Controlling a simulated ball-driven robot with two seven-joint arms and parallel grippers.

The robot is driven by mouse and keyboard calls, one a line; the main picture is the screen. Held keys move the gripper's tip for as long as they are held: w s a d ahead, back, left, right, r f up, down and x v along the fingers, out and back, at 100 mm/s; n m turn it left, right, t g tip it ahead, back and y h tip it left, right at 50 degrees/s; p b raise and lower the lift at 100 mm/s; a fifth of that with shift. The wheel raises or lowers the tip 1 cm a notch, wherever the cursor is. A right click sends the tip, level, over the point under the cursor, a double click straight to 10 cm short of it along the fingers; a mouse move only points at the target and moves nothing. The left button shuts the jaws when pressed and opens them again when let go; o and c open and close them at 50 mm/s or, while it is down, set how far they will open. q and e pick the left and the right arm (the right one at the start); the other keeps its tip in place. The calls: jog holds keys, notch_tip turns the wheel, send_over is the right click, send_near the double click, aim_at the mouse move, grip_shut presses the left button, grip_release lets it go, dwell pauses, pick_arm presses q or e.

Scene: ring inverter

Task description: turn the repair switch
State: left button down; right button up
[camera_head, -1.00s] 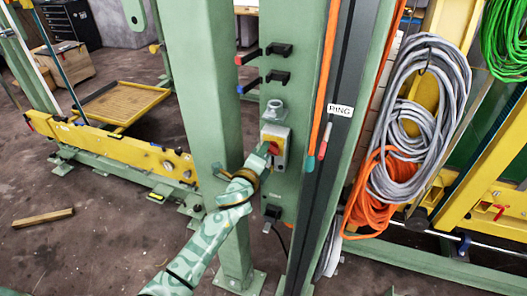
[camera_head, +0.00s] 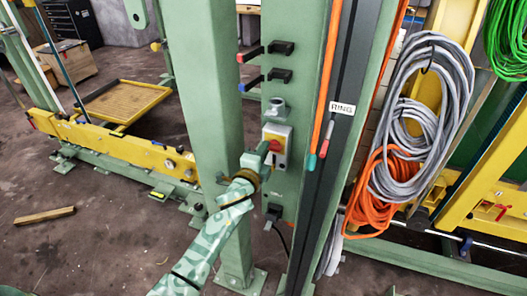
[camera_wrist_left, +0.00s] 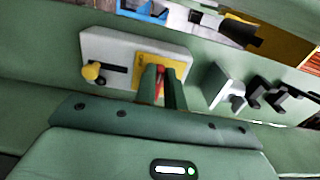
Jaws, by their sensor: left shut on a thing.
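The repair switch is a red handle (camera_head: 275,146) on a yellow plate in a light grey box (camera_head: 283,130), fixed to a green post. My left gripper (camera_head: 263,150) reaches it from the left and below. In the left wrist view, the two green fingers of my left gripper (camera_wrist_left: 161,86) stand over the yellow plate (camera_wrist_left: 150,61), shut on the red handle (camera_wrist_left: 160,82) between them. The fingers hide most of the handle, so its exact angle is unclear. My right gripper is in neither view.
Black hooks (camera_head: 281,75) stick out of the post above the switch. Orange and grey cables (camera_head: 420,130) hang at the right. A thick green column (camera_head: 205,90) stands just left of the switch. A wooden piece (camera_head: 44,216) lies on the floor, left.

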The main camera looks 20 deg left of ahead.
pick_arm(q)
jog(key=shift+f, duration=0.15)
jog(key=c, duration=1.5)
grip_release()
jog(key=shift+s, duration=0.1)
jog(key=s, duration=0.5)
jog(key=s+p, duration=0.1)
jog(key=s, duration=1)
jog(key=shift+s+a, duration=0.1)
jog(key=shift+a, duration=0.2)
